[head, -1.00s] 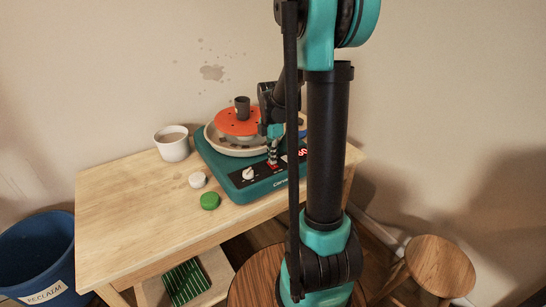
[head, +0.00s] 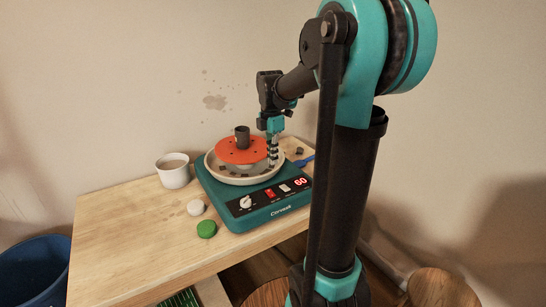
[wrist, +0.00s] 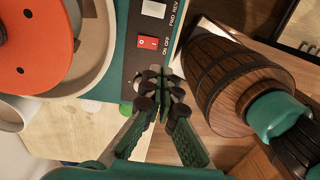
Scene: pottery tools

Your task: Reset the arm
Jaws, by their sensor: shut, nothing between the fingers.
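My gripper (head: 273,155) is shut and empty. In the head view it hangs pointing down in front of the right rim of the pale splash pan, above the control panel. The teal pottery wheel (head: 225,210) stands on the table with an orange disc (head: 240,153) in its pan and a dark cylinder (head: 242,137) on the disc.
A white cup (head: 173,172) of brownish liquid stands left of the wheel. A white lump (head: 195,207) and a green round piece (head: 206,229) lie on the wooden table (head: 120,225). A blue bucket (head: 35,270) is at lower left and a stool (head: 440,288) at lower right.

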